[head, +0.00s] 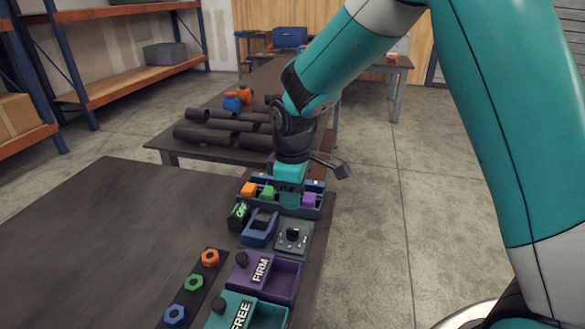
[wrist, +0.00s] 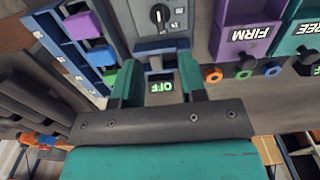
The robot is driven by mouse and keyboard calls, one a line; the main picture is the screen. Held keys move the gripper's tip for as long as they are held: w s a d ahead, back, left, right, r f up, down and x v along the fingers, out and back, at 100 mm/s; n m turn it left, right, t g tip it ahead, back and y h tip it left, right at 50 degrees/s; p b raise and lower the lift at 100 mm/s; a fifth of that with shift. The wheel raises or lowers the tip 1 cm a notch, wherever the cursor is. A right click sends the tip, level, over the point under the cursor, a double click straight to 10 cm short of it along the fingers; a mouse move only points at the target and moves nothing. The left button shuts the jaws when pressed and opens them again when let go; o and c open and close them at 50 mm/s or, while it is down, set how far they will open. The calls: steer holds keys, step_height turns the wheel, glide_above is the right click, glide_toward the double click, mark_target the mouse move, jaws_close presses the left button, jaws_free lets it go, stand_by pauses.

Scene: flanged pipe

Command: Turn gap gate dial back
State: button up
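A grey box with a black dial (head: 292,235) stands on the near table. In the wrist view the dial (wrist: 160,15) sits at the top centre, its white pointer line roughly upright in the picture. A blue U-shaped gate (head: 260,229) is beside the box. A black block with a green OFF display (head: 239,211) stands behind the gate; the display (wrist: 163,87) also shows between my fingers. My gripper (wrist: 158,78) is open, with two teal fingers apart. In the head view my gripper (head: 289,196) is over the blue rack, apart from the dial.
A blue rack (head: 250,203) holds orange, green and purple blocks. Purple FIRM (head: 284,280) and teal FREE (head: 268,315) trays stand in front, with a strip of coloured nuts (head: 194,283) to their left. Black pipes (head: 205,134) lie on the far table. The near table's left is clear.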

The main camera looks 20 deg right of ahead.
step_height(320, 180, up, 7)
steer(key=shift+r, duration=0.2)
stand_by(0.4)
steer(key=s+a+r+m+y, duration=0.2)
steer(key=s, duration=1)
steer(key=s+a+r+m+y, duration=0.2)
steer(key=s+r, duration=0.1)
steer(key=s, duration=0.9)
steer(key=shift+s+a, duration=0.3)
steer(key=shift+a, duration=0.05)
steer(key=shift+c, duration=0.2)
